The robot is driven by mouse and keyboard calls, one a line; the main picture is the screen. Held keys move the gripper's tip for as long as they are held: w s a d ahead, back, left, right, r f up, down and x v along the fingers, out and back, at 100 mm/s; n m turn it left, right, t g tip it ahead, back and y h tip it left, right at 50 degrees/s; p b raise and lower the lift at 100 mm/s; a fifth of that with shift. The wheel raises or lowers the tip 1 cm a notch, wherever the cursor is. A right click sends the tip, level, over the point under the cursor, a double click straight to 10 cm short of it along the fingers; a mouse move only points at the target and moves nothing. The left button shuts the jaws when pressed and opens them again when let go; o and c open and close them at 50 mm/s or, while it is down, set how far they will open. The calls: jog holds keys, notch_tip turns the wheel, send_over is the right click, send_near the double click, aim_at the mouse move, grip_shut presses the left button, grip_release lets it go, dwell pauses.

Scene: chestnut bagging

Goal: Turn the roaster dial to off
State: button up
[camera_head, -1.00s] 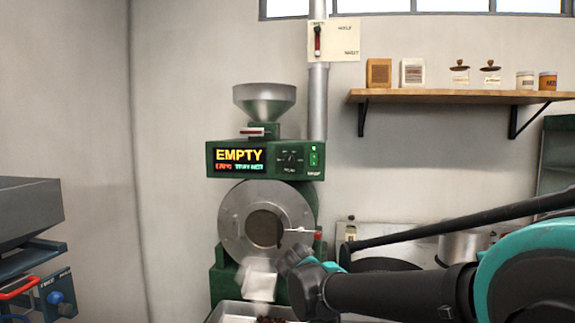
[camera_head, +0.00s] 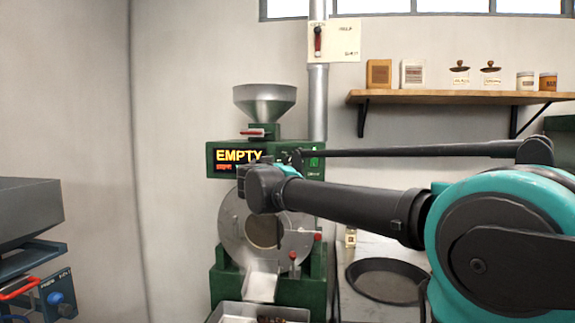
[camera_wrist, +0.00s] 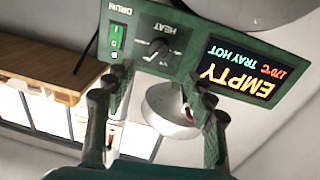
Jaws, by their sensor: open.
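The green roaster (camera_head: 230,268) stands against the wall, and its lit display (camera_head: 237,155) reads EMPTY. The black dial (camera_wrist: 160,48), marked HEAT, appears upside down in the wrist view, between the green DRUM switch (camera_wrist: 116,40) and the display. I cannot read its setting surely. My gripper (camera_wrist: 155,82) is open and empty, with its two fingers spread on either side of the dial's line, apparently short of the panel. In the head view my arm covers the lower part of the panel and hides the fingers.
A metal hopper (camera_head: 264,100) tops the roaster, beside a vertical pipe (camera_head: 318,105). A chute (camera_head: 262,282) leads down to a tray (camera_head: 228,312). A dark round pan (camera_head: 385,279) lies on the right counter. A wooden shelf (camera_head: 450,97) holds jars.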

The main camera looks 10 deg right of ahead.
jog(key=x, duration=1.2)
jog(key=shift+d, duration=0.1)
jog(key=c, duration=1.2)
jog(key=shift+o, duration=0.2)
jog(key=shift+n, duration=0.3)
jog(key=n, duration=0.8)
jog(key=n+y, duration=0.1)
jog(key=n, duration=0.7)
jog(key=n+t, duration=0.1)
jog(key=n, duration=0.7)
jog(key=shift+d+r+y, duration=0.1)
jog(key=shift+d+y, duration=0.15)
jog(key=shift+y, duration=0.05)
jog(key=shift+n, duration=0.4)
